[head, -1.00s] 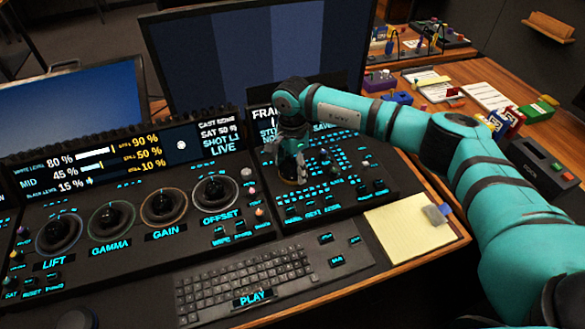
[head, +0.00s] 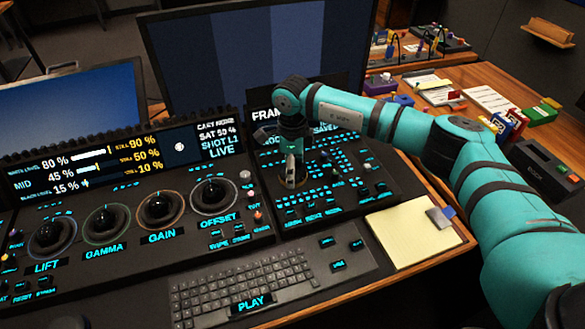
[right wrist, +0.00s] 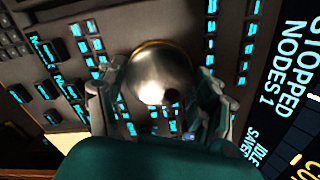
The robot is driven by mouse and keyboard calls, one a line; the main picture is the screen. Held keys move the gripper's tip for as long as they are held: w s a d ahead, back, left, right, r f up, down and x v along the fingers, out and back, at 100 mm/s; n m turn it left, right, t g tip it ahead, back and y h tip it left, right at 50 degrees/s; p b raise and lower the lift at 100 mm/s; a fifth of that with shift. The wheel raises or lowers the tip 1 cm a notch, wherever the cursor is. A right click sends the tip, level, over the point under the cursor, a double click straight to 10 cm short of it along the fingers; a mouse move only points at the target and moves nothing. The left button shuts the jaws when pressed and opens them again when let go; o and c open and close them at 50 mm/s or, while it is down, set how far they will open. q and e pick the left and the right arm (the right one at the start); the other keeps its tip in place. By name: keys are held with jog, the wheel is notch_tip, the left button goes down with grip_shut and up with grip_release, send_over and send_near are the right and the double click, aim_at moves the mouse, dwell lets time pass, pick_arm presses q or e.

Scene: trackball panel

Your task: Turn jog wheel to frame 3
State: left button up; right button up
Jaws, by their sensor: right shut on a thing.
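The jog wheel (right wrist: 158,72) is a round, shiny metal disc with a brassy rim in the right wrist view. In the head view its rim (head: 298,185) shows on the right-hand panel, mostly covered by my gripper. My right gripper (head: 291,172) points down over the wheel. In the right wrist view its fingers stand on opposite sides of the wheel, shut on it. The wrist view shows "STOPPED" and "NODES 1" on the display (right wrist: 283,80). My left gripper is out of view.
Lit buttons (head: 345,155) surround the wheel. Trackballs (head: 161,208) stand on the panel to the left. A keyboard (head: 240,283) and a yellow notepad (head: 402,232) lie in front. A large monitor (head: 255,55) stands behind.

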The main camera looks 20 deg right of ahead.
jog(key=shift+w, duration=0.1)
dwell(0.4)
jog(key=o, duration=1.2)
jog(key=shift+r, duration=0.1)
notch_tip(320, 180, up, 12)
